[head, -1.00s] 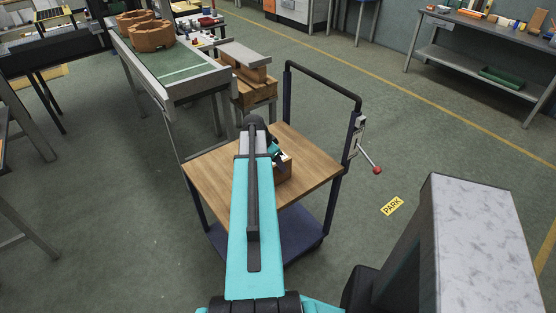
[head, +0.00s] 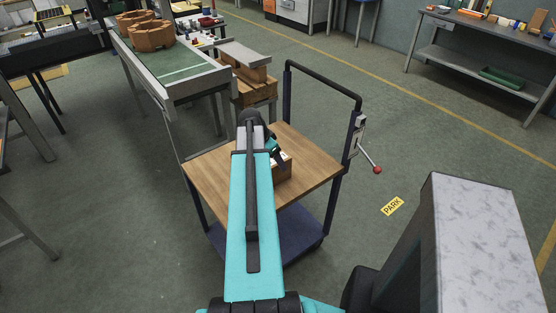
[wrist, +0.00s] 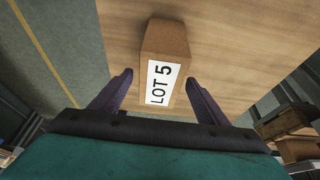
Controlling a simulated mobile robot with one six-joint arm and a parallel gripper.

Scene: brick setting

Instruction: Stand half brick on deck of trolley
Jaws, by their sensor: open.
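The half brick (wrist: 166,41) is a brown block with a white label reading LOT 5, standing on the trolley's wooden deck (wrist: 225,50). In the head view the brick (head: 285,168) shows on the deck (head: 318,172), partly hidden behind my arm. In the wrist view my gripper (wrist: 158,85) is open, with one dark finger on each side of the label end of the brick and gaps visible between fingers and brick. In the head view my gripper is mostly hidden behind my own arm.
The trolley has a dark handle frame (head: 325,82) at its far right side and a red-knobbed lever (head: 371,163). Stacked bricks (head: 255,92) stand just beyond the deck. Floor by the PARK sign (head: 393,206) is clear.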

